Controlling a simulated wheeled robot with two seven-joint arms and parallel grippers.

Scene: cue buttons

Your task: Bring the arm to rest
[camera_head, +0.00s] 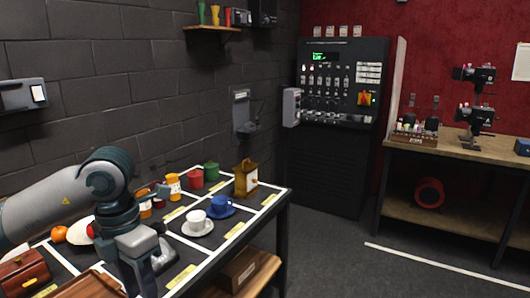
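My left arm comes in from the left over the near part of a dark table (259,211) with white dividing lines. Its elbow is bent, and the lower links point down towards the table. The wrist end is low in the picture among the things on the table. I cannot make out the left gripper's fingers, so its opening and whether it holds anything are unclear. My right arm and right gripper are not in view.
A control panel (340,80) stands behind. Open floor lies right.

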